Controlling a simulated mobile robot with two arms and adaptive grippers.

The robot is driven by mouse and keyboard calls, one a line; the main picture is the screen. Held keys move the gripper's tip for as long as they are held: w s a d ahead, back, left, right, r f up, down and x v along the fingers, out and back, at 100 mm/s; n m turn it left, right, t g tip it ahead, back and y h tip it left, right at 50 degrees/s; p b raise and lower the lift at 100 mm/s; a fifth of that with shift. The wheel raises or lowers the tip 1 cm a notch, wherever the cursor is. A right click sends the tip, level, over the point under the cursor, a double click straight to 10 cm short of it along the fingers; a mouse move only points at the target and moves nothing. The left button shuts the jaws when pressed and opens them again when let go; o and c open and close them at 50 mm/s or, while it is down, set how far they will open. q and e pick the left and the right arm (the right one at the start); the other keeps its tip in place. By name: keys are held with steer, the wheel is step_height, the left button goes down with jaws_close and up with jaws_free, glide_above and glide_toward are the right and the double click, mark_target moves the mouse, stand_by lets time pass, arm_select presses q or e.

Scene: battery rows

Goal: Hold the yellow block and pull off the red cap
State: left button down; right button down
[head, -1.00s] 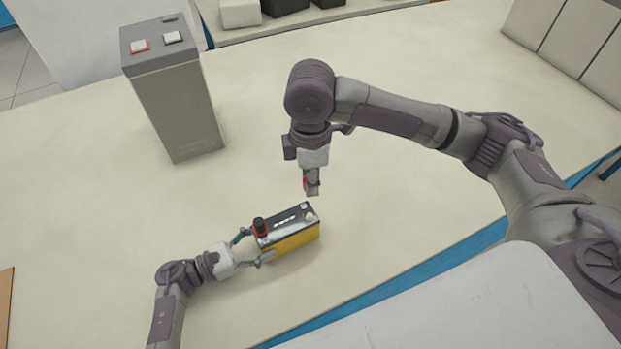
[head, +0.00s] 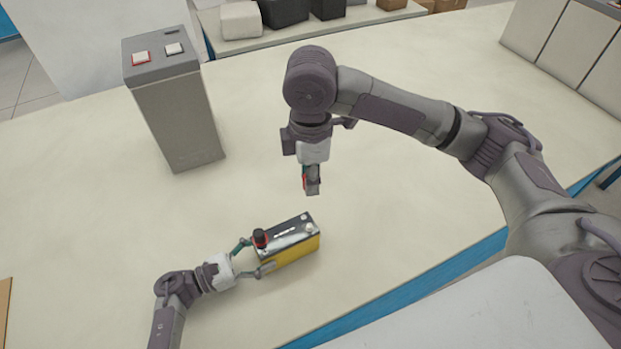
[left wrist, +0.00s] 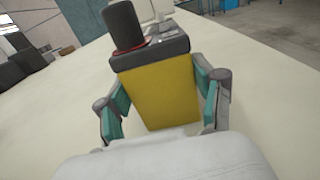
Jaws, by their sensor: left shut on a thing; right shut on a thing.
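The yellow block (head: 291,250) is battery-shaped, with a dark top. It stands on the table in the head view and also shows in the left wrist view (left wrist: 160,93). A black post with a red ring (head: 260,238) is at its left end. A bare silver terminal (head: 309,228) is at its right end. My left gripper (head: 258,258) is shut on the block, with a finger on each side. My right gripper (head: 312,188) points down above the block's right end, clear of it. It is shut on a small red piece, apparently the red cap (head: 304,180), mostly hidden by the fingers.
A grey pillar (head: 177,115) with a red-framed button and a white button stands at the back left. A shelf with white and dark boxes (head: 283,11) is behind the table. Grey bins (head: 585,50) stand at the back right. The table around the block is clear.

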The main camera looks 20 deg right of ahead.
stand_by(0.3)
arm_select(q)
steer(key=shift+c, duration=0.3)
jaws_free()
steer(key=a, duration=0.4)
steer(key=s+a, duration=0.1)
steer(key=a, duration=0.7)
steer(key=shift+s, duration=0.2)
